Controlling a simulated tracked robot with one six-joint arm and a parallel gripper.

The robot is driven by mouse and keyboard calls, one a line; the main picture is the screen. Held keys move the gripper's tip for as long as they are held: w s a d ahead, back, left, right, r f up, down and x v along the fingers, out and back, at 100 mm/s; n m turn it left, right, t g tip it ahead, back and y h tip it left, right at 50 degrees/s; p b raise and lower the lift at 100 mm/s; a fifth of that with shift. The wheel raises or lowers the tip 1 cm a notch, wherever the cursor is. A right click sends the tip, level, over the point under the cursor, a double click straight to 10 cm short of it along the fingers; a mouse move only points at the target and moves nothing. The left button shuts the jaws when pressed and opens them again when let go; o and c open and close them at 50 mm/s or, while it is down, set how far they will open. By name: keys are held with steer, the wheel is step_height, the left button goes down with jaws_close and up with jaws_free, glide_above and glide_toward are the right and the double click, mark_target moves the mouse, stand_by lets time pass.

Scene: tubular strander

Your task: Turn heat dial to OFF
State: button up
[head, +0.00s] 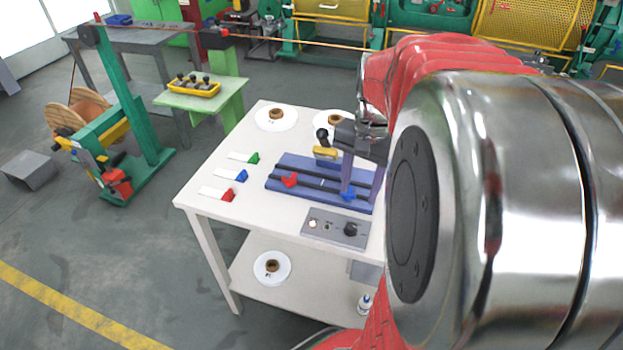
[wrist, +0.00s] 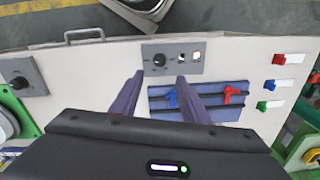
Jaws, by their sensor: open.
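A grey control panel with a black round dial (head: 350,229) lies at the front edge of the white table. In the wrist view the same dial (wrist: 160,60) shows just beyond my fingertips, roughly centred between them. A second grey plate with a black dial (wrist: 20,82) is at the left of the wrist view. I cannot read the labels, so which is the heat dial is unclear. My gripper (wrist: 159,80) is open and empty, fingers apart, pointing down. In the head view my gripper (head: 358,187) is over the blue fixture, partly hidden by my arm.
A blue slotted fixture (head: 320,178) with red and blue pieces lies behind the panel. Several coloured clamps (head: 236,176) line the table's left. White spools (head: 275,118) stand at the back. My arm hides the table's right side.

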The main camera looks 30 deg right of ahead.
mark_target(351, 227)
steer(key=f, duration=1.3)
steer(key=shift+w+a, duration=0.15)
steer(key=shift+w, duration=0.05)
steer(key=shift+c, duration=0.3)
jaws_close()
